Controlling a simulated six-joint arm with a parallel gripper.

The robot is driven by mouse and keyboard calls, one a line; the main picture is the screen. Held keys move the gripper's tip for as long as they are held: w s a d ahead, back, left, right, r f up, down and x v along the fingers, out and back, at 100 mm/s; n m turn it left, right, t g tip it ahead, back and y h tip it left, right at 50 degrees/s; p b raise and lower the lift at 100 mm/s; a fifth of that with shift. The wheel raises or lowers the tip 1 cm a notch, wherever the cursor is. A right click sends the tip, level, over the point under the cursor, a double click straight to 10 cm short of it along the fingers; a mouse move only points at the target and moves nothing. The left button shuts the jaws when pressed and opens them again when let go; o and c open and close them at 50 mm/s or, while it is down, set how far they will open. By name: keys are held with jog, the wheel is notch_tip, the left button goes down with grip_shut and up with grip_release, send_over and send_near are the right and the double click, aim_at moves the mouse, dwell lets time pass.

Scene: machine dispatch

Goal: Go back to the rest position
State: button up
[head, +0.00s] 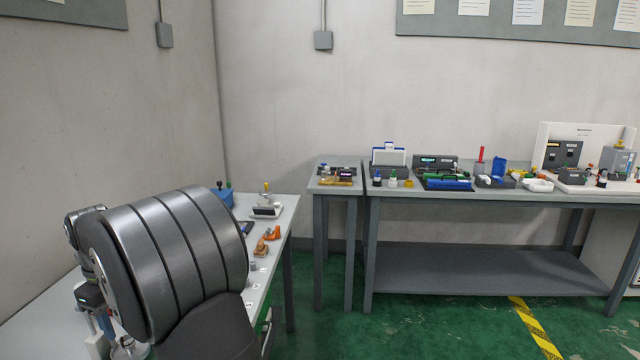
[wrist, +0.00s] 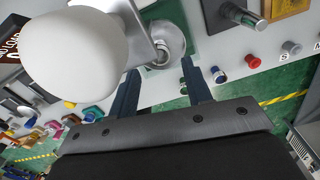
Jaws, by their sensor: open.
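My gripper (wrist: 160,78) shows in the wrist view, its two dark fingers apart with nothing held between them. A large white rounded object (wrist: 75,52) fills the upper left of that view, close to the camera. A round metal part (wrist: 165,42) lies beyond the fingertips; I cannot tell its distance from them. In the head view my arm covers much of the left bench, and the gripper's fingers cannot be made out there.
The left bench (head: 285,212) bears orange parts (head: 268,240) and a small stand (head: 266,208). The back bench (head: 480,198) holds blue trays, boxes and a white-panelled station (head: 545,143). Small coloured knobs (wrist: 252,62) line a pale surface in the wrist view. Green floor (head: 440,325) is open between benches.

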jog(key=shift+f, duration=0.6)
notch_tip(320, 180, down, 3)
jog(key=shift+r, duration=0.1)
notch_tip(320, 180, up, 12)
notch_tip(320, 180, down, 12)
jog(key=shift+r, duration=0.15)
notch_tip(320, 180, up, 4)
jog(key=shift+r, duration=0.1)
jog(key=w+d+r, duration=0.4)
jog(key=d+r, duration=0.3)
jog(key=d, duration=0.4)
jog(key=w+d+f+n, duration=0.2)
jog(key=w+d+n, duration=0.1)
jog(key=n, duration=0.7)
jog(key=w+d+f+n, duration=0.2)
jog(key=w+d+n, duration=0.1)
jog(key=n, duration=0.7)
jog(key=shift+w+n, duration=0.4)
jog(key=shift+w, duration=0.15)
